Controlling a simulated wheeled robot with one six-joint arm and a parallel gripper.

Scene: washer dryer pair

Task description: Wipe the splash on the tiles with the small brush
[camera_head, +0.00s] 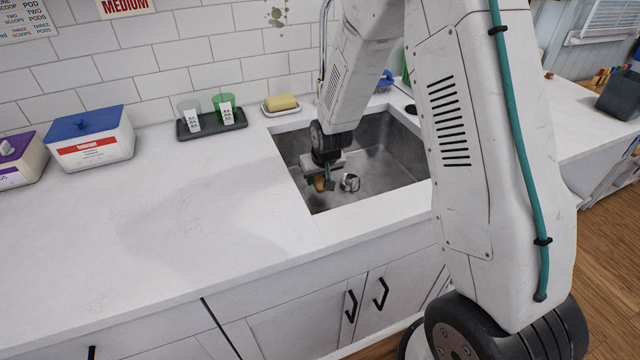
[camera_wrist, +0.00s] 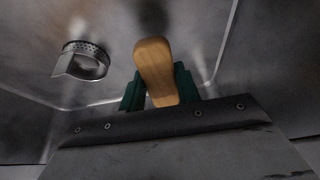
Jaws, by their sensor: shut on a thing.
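The small brush shows its tan wooden handle (camera_wrist: 153,62) in the wrist view, held between the green fingers of my gripper (camera_wrist: 158,88). My gripper is shut on it. In the head view my gripper (camera_head: 327,178) is low inside the sink, with a bit of the brush (camera_head: 319,184) showing beside the fingers. The brush's bristles cannot be made out. The splash (camera_head: 276,15) is a patch of greenish-grey spots on the white wall tiles (camera_head: 230,48), at the top edge of the head view, above and left of my gripper.
The metal sink (camera_head: 385,165) holds a round steel strainer (camera_head: 350,182), also in the wrist view (camera_wrist: 80,60). Boxes (camera_head: 92,140) stand left. The front counter (camera_head: 150,215) is clear.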

